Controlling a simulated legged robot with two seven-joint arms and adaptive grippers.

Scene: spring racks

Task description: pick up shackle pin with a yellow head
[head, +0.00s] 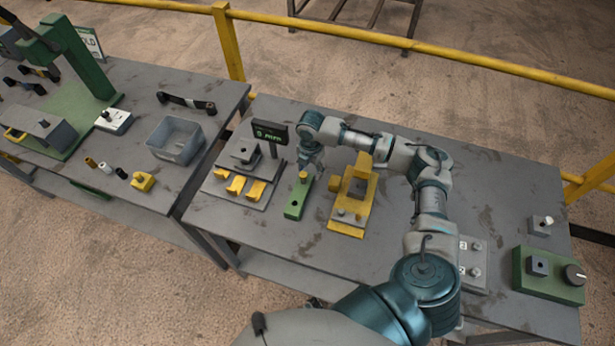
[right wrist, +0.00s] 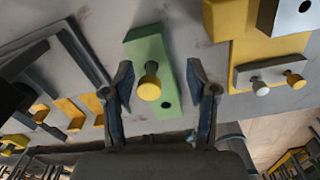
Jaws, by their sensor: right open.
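The shackle pin with a yellow head (head: 303,176) stands in a small green block (head: 294,207) on the right-hand table. In the right wrist view its round yellow head (right wrist: 149,88) shows over the green block (right wrist: 150,50), which also has a dark hole beside the pin. My right gripper (head: 309,166) is directly above the block. Its two fingers (right wrist: 160,82) are open, one on each side of the pin, with visible gaps to it. My left gripper is not in view.
A yellow fixture (head: 347,216) stands close right of the green block. A grey plate with yellow blocks (head: 236,186) and a small display (head: 270,132) are close left. A green box with a knob (head: 548,278) is at the far right.

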